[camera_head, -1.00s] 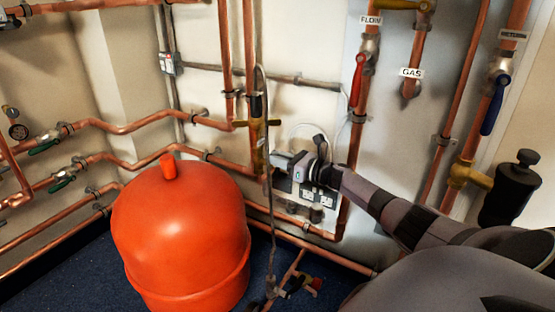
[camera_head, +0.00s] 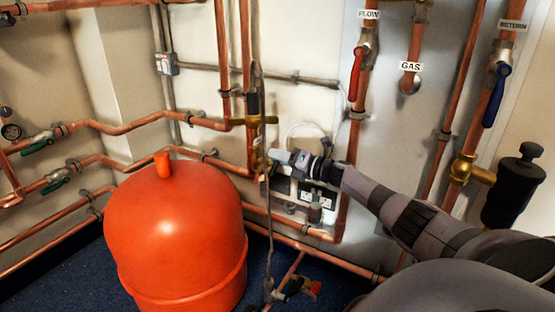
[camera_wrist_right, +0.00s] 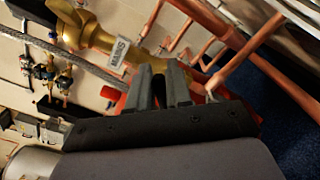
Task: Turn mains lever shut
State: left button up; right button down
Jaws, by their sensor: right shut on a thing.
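My right gripper (camera_head: 272,155) reaches in from the right to the vertical pipe run behind the orange-red vessel. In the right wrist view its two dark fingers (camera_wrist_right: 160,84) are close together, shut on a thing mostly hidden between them. Red surfaces show on both sides of the fingers; I cannot tell clearly which are lever and which are vessel. A brass valve body (camera_wrist_right: 108,26) with a white MAINS label (camera_wrist_right: 120,52) is just beyond the fingertips. In the head view the mains lever is hidden by the gripper. My left gripper is out of view.
The orange-red vessel (camera_head: 174,235) stands on blue carpet, left of my right arm. A red FLOW lever (camera_head: 355,76), a blue RETURN lever (camera_head: 495,96) and a black canister (camera_head: 514,190) are on the right. A grey hose (camera_head: 266,220) hangs near the gripper.

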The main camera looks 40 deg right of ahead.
jog(key=m, duration=0.2)
jog(key=f+m, duration=0.1)
jog(key=shift+d+m, duration=0.2)
jog(key=shift+m, duration=0.2)
jog(key=m, duration=0.2)
jog(key=f+m, duration=0.1)
jog(key=m, duration=0.1)
jog(key=shift+d+m, duration=0.1)
jog(key=shift+m, duration=0.2)
jog(key=shift+f, duration=0.1)
jog(key=c, duration=1.1)
grip_release()
